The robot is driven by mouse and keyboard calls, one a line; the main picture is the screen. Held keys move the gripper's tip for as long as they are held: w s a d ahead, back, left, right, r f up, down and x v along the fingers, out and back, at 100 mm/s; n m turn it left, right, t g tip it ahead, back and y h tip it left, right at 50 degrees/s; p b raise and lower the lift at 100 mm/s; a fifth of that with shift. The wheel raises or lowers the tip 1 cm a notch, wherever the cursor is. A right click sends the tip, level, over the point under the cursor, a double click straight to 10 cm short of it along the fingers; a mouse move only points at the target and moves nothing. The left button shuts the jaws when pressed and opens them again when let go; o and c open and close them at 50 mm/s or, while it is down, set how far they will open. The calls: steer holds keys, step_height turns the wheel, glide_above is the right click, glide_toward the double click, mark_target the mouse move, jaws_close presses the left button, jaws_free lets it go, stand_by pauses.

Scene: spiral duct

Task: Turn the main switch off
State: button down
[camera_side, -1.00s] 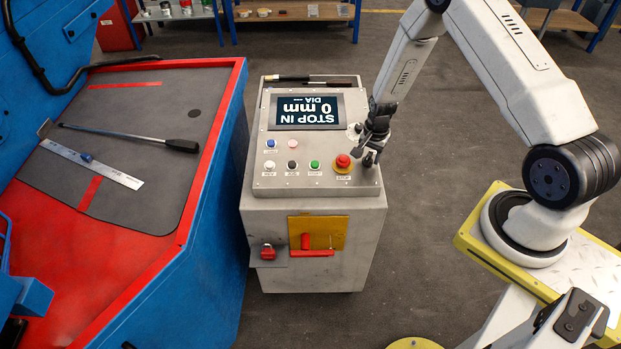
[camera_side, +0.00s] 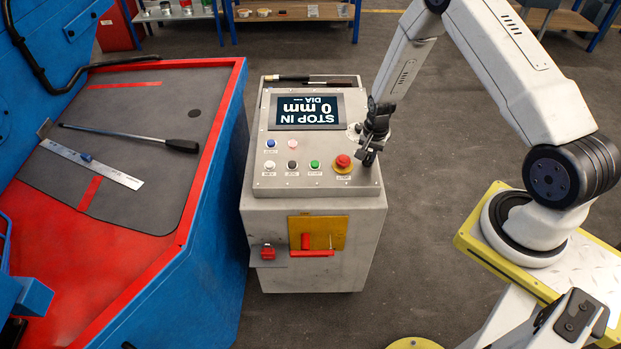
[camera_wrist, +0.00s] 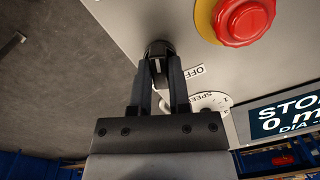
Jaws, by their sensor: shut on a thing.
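The main switch (camera_wrist: 158,52) is a small black rotary knob on the grey panel, with an OFF label (camera_wrist: 194,70) beside it in the wrist view. My gripper (camera_wrist: 162,66) is shut on the knob, one finger on each side. A light pointer mark shows on the knob and does not clearly line up with the label. In the side view my gripper (camera_side: 369,159) is at the right edge of the console's top panel (camera_side: 260,180), and the switch is hidden behind its fingers.
A red stop button (camera_side: 343,161) on a yellow ring sits just left of my gripper. The panel also has a screen (camera_side: 307,111) reading "STOP IN 0 mm", several buttons, and a speed dial (camera_wrist: 208,101). A blue and red machine (camera_side: 215,150) stands left of the console.

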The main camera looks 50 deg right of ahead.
steer(key=n, duration=0.5)
steer(key=shift+g, duration=0.3)
steer(key=n+h, duration=0.1)
steer(key=n, duration=0.4)
steer(key=shift+w, duration=0.1)
steer(key=shift+n, duration=0.3)
steer(key=c, duration=0.6)
jaws_free()
steer(key=shift+r, duration=0.15)
steer(key=shift+a+r, duration=0.2)
steer(key=shift+r, duration=1.7)
steer(key=shift+a+r, duration=0.15)
steer(key=shift+r, duration=1.75)
